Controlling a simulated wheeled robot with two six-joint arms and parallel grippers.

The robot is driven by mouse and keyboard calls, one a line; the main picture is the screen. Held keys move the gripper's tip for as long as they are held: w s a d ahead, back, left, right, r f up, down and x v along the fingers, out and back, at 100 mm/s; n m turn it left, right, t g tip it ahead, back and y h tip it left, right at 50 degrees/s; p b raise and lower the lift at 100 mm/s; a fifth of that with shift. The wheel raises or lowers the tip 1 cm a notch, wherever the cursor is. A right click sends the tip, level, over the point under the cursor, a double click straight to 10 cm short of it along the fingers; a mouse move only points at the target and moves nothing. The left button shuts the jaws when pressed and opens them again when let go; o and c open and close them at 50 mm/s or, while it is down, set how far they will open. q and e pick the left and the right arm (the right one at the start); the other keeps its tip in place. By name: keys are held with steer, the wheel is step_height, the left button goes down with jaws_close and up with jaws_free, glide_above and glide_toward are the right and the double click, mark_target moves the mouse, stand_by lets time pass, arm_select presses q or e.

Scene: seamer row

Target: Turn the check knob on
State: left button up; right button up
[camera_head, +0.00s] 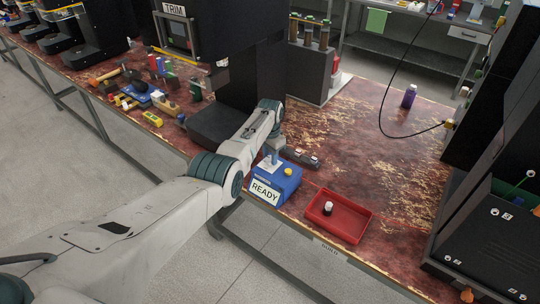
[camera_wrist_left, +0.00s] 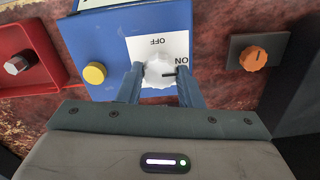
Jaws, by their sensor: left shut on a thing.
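A blue box (camera_head: 286,184) with a READY sign stands near the table's front edge. In the left wrist view the blue box (camera_wrist_left: 112,50) carries a white plate (camera_wrist_left: 142,46) marked OFF and ON, upside down here. The white check knob (camera_wrist_left: 158,72) sits on the plate, and its dark line points right, towards the ON mark. My left gripper (camera_wrist_left: 160,84) is shut on the knob, one finger on each side. In the head view my left gripper (camera_head: 270,158) is at the box's top, where the knob is hidden. My right gripper is not in view.
A yellow button (camera_wrist_left: 95,73) is on the box beside the knob. An orange knob (camera_wrist_left: 253,58) on a dark base sits close by. A red tray (camera_head: 352,229) with a small capped item (camera_head: 328,208) is to the right. A purple bottle (camera_head: 409,97) stands farther back.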

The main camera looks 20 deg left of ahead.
mark_target(270, 158)
arm_select(q)
steer(key=shift+w+r, duration=0.1)
stand_by(0.3)
steer(key=o, duration=1)
steer(key=shift+c, duration=0.2)
step_height(270, 158, up, 11)
